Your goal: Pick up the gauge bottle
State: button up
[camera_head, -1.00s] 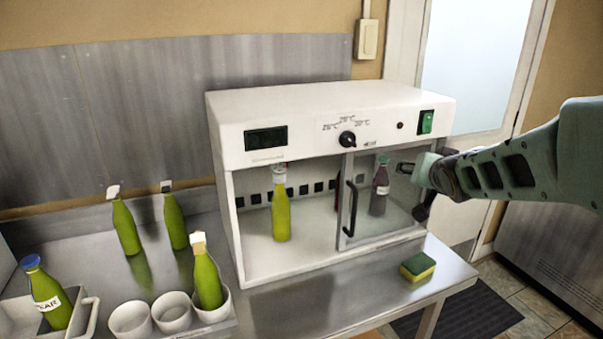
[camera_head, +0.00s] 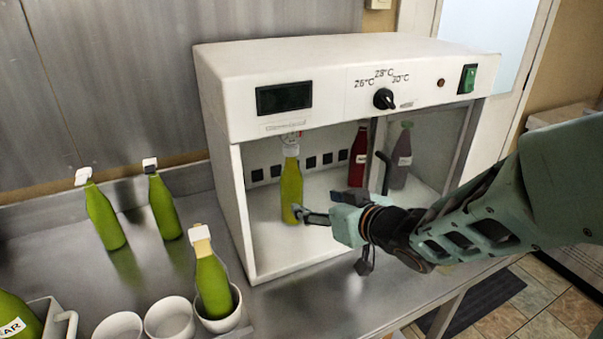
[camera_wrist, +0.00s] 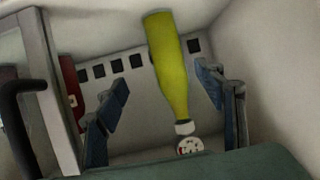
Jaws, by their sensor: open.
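The gauge bottle (camera_head: 291,185) is yellow-green with a white cap and stands upright inside the white cabinet, left of the glass door. In the wrist view the bottle (camera_wrist: 170,65) appears upside down, with a round white gauge (camera_wrist: 190,146) at its cap. My gripper (camera_head: 307,217) reaches into the cabinet's open front at the bottle's lower part. In the wrist view my gripper (camera_wrist: 163,82) is open, with one finger on each side of the bottle. The right finger is nearer to it. I cannot tell whether any finger touches it.
The white cabinet (camera_head: 290,60) has a glass door with a dark handle (camera_head: 384,172). A red bottle (camera_head: 357,158) stands inside, and a greyish bottle shape (camera_head: 402,157) shows through the glass. Green bottles (camera_head: 165,207) and white cups (camera_head: 168,318) stand on the steel counter at left.

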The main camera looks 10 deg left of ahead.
aim_at(297, 196)
jog(key=shift+y, duration=0.3)
jog(key=b+x, duration=0.2)
jog(key=x, duration=0.3)
jog(key=shift+s+a+r, duration=0.1)
jog(key=shift+a, duration=0.1)
jog(key=b+x, duration=0.1)
jog(key=x, duration=0.1)
jog(key=b+x, duration=0.2)
jog(key=shift+a, duration=0.6)
jog(key=shift+w+a, duration=0.3)
jog(key=shift+w, duration=0.15)
grip_shut()
jog(key=shift+r, duration=0.15)
